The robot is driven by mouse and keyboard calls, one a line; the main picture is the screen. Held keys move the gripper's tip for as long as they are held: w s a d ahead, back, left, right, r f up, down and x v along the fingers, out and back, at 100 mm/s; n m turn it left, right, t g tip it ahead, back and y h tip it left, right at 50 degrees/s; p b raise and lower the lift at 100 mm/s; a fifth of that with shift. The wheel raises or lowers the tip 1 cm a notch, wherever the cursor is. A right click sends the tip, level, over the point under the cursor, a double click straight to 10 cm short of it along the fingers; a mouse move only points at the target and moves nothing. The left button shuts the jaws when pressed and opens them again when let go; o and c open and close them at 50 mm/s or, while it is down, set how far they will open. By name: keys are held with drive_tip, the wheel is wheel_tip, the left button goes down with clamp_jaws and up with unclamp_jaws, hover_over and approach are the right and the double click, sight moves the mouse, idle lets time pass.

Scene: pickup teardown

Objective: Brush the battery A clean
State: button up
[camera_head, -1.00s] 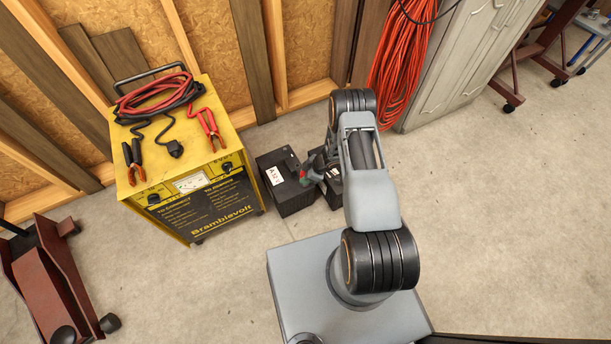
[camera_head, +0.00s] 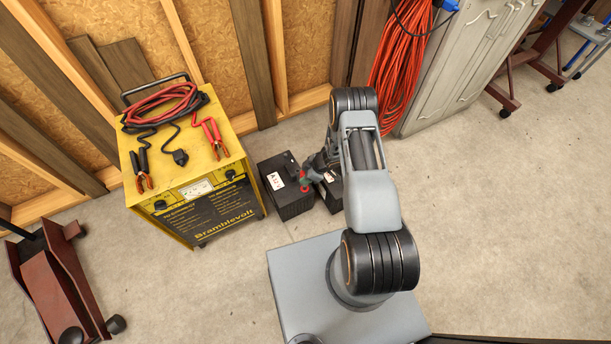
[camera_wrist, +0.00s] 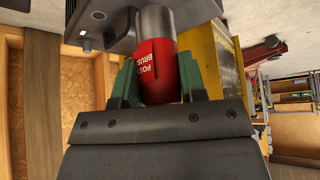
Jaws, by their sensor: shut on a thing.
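Battery A (camera_head: 289,197) is a black box with a white label on the floor, just right of the yellow charger. My gripper (camera_head: 309,179) is at its right side in the head view. In the wrist view, the green fingertips (camera_wrist: 156,82) are shut on a red post brush (camera_wrist: 158,72) with a metal cylindrical end. The metal end is up against or just over a dark battery (camera_wrist: 100,18) at the top of the view. I cannot tell whether it sits on a terminal, as the contact is out of frame.
A second black battery (camera_head: 331,194) stands to the right, partly hidden by my arm. The yellow charger (camera_head: 220,212) with clamps and cables stands close on the left. A dark red floor jack (camera_head: 57,285) lies at lower left. Clear concrete floor (camera_head: 490,220) is at right.

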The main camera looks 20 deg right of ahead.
drive_tip(key=shift+r+p, duration=1.6)
drive_tip(key=shift+r, duration=0.55)
drive_tip(key=shift+f, duration=0.1)
drive_tip(key=shift+w+d+f+m, duration=0.15)
drive_tip(key=shift+d+m, duration=0.15)
drive_tip(key=shift+d+f+m+t, duration=0.1)
drive_tip(key=shift+d+m+t, duration=0.1)
drive_tip(key=shift+m+t, duration=0.2)
wheel_tip(320, 180, up, 3)
drive_tip(key=w+d+m+t+h, duration=0.1)
drive_tip(key=d+m+t+h, duration=0.1)
drive_tip(key=m, duration=0.2)
wheel_tip(320, 180, up, 20)
drive_tip(key=m+t+h, duration=0.1)
drive_tip(key=m+h, duration=0.3)
drive_tip(key=m, duration=0.4)
hover_over(303, 172)
drive_tip(key=w, duration=0.3)
drive_tip(key=w+r+p+v, duration=0.1)
drive_tip(key=w+p+v, duration=0.1)
drive_tip(key=p+v, duration=1.9)
drive_tip(key=shift+r+p, duration=0.25)
drive_tip(key=shift+p, duration=0.95)
